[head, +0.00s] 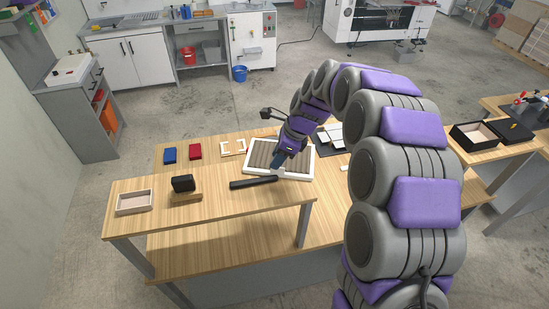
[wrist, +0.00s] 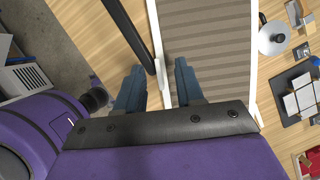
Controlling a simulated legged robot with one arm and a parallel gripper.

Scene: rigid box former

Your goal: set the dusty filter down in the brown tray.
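The dusty filter is a panel with a white frame and grey-brown pleats (head: 262,154). It lies on the wooden bench, and its pleats and near frame side also fill the upper middle of the wrist view (wrist: 212,50). My gripper (head: 279,163) is at the filter's near side. In the wrist view its two blue fingers (wrist: 161,72) are apart, on either side of the white frame edge, with gaps visible. It holds nothing that I can see.
A black bar (head: 253,183) lies close beside the filter. A black block on a wooden base (head: 184,185) stands near the tray. Blue (head: 170,156) and red (head: 195,151) pieces lie behind.

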